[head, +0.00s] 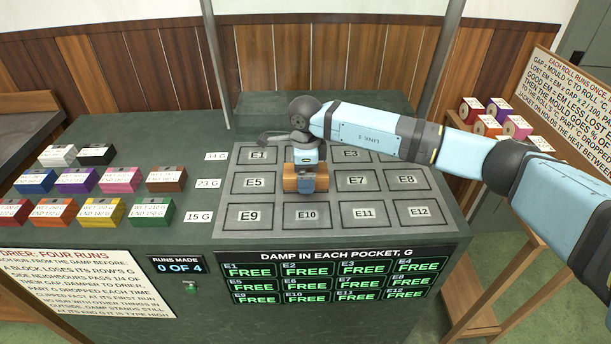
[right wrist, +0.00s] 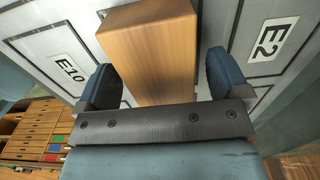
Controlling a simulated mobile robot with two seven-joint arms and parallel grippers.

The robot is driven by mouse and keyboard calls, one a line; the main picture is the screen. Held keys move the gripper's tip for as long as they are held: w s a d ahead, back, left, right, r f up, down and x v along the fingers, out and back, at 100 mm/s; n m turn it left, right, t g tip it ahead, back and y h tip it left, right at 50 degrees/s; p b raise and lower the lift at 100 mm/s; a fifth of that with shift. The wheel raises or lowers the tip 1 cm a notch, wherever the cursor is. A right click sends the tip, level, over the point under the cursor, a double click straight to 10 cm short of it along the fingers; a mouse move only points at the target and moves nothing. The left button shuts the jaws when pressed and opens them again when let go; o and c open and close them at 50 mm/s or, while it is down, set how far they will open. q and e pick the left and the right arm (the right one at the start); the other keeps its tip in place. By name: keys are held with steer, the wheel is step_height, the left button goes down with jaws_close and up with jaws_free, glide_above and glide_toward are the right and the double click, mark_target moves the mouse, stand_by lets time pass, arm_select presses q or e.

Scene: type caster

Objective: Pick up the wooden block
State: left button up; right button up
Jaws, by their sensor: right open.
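The wooden block (head: 291,184) is orange-brown and sits at the pocket between E5 and E7 on the grey pocket tray (head: 225,222). My right gripper (head: 306,182) is over it, reaching down from above. In the right wrist view the block (right wrist: 150,45) stands between the two blue fingers of my right gripper (right wrist: 163,80). The fingers are open, one on each side, with a narrow gap showing beside the block. The label of the block's pocket is hidden. My left gripper is not in view.
Several coloured labelled blocks (head: 120,178) stand in rows on the left of the green bench (head: 205,125). The other visible pockets are empty.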

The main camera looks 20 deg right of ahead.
steer(key=c, duration=1.1)
steer(key=shift+r, duration=0.15)
